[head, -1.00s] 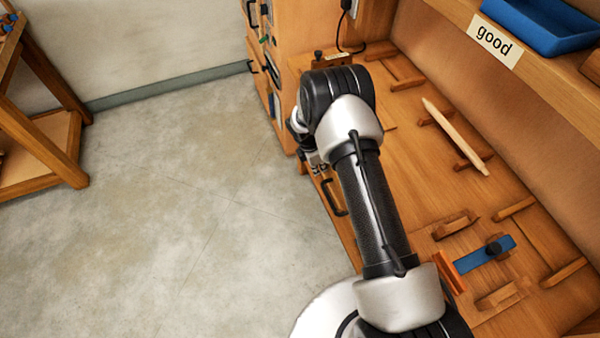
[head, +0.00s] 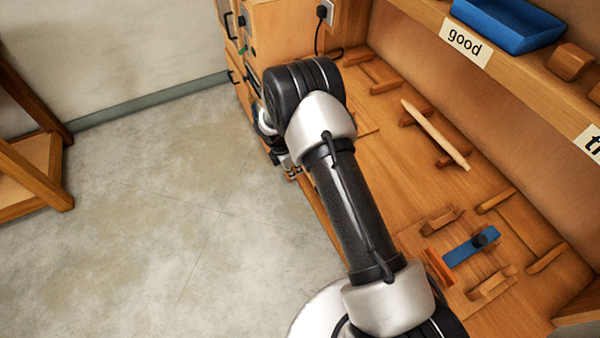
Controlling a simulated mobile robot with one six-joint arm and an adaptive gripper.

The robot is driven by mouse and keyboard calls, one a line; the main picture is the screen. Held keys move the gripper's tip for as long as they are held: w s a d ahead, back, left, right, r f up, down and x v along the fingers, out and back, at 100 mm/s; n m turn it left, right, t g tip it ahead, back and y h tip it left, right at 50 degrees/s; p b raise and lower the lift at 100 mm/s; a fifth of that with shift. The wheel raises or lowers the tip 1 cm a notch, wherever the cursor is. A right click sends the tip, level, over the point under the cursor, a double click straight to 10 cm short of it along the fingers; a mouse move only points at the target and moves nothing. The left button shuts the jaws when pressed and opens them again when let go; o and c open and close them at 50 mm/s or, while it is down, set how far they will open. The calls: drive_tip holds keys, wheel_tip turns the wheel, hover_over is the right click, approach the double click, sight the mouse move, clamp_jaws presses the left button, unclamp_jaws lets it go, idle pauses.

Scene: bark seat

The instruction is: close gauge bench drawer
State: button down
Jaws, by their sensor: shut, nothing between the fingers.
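The wooden gauge bench (head: 395,190) runs along the right, with its front edge partly behind my arm. No open drawer box shows; the drawer front is hidden or too foreshortened to tell how far it stands out. Its dark handle is not visible now. My gripper (head: 290,167) is small and partly hidden below my wrist, low at the bench's front edge. It is shut and empty. I cannot tell whether it touches the drawer front.
On the bench lie a pale pointed stick (head: 436,133), a blue gauge piece (head: 470,246) and wooden blocks. A shelf above holds a blue tray (head: 508,24) and a "good" label (head: 465,42). A wooden stand (head: 35,170) is at left. The grey floor (head: 190,220) between is clear.

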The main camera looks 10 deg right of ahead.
drive_tip(key=p+v, duration=0.1)
drive_tip(key=v, duration=0.4)
drive_tip(key=s+a+f+t+h+b, duration=0.25)
drive_tip(key=s+f+h, duration=0.3)
drive_tip(key=s, duration=0.35)
drive_tip(key=s+a+f+t+h+b, duration=0.1)
drive_tip(key=s+a+f+h+b, duration=0.3)
drive_tip(key=s+h, duration=0.35)
drive_tip(key=s+f+b+x, duration=0.1)
drive_tip(key=x, duration=1.2)
drive_tip(key=shift+d, duration=0.35)
drive_tip(key=shift+w, duration=0.1)
